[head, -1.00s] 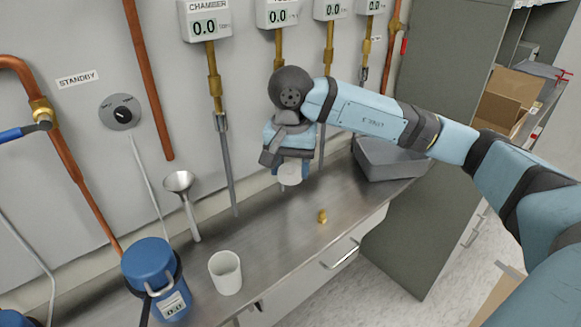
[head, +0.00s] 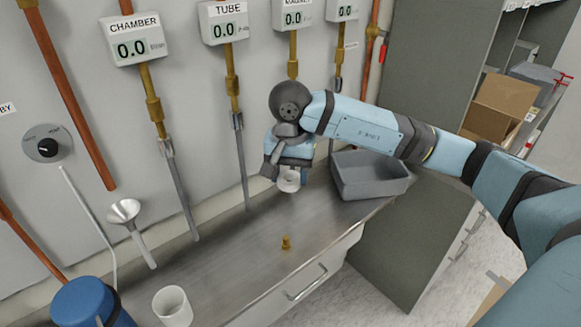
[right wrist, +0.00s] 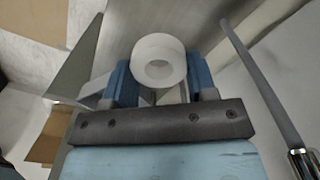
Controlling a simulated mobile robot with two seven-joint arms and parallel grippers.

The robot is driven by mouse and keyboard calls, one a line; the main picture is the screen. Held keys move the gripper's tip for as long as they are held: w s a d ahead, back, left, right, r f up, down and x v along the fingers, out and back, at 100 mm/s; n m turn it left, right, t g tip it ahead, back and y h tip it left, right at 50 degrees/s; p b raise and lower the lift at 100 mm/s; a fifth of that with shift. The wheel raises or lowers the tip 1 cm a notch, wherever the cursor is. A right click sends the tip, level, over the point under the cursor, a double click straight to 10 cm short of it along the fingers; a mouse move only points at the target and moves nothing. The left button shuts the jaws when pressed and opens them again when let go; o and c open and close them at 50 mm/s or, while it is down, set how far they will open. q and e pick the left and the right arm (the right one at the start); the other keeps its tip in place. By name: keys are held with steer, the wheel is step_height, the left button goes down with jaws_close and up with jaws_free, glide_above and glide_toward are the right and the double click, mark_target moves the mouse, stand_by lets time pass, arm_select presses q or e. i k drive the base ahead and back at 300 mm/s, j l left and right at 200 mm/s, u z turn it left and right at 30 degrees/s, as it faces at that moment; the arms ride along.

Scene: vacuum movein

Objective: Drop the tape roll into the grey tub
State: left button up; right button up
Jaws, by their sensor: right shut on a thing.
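The white tape roll (head: 289,182) is held in my right gripper (head: 287,172) in the head view, above the steel counter. In the right wrist view the tape roll (right wrist: 158,60) sits between the two blue fingers of the right gripper (right wrist: 160,75), its hole facing the camera. The grey tub (head: 372,188) stands on the right end of the counter, open at the top and empty where I can see inside. The gripper and tape roll are to the left of the tub, apart from it. My left gripper is not in view.
On the steel counter (head: 225,262) are a small brass fitting (head: 286,243), a white cup (head: 172,306), a metal funnel (head: 131,228) and a blue lidded container (head: 90,303). Pipes and gauge boxes line the wall behind. A shelf with cardboard boxes (head: 502,105) stands at the right.

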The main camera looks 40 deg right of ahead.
mark_target(370, 179)
steer(key=l, duration=0.85)
steer(key=i+l, duration=0.15)
steer(key=l, duration=0.65)
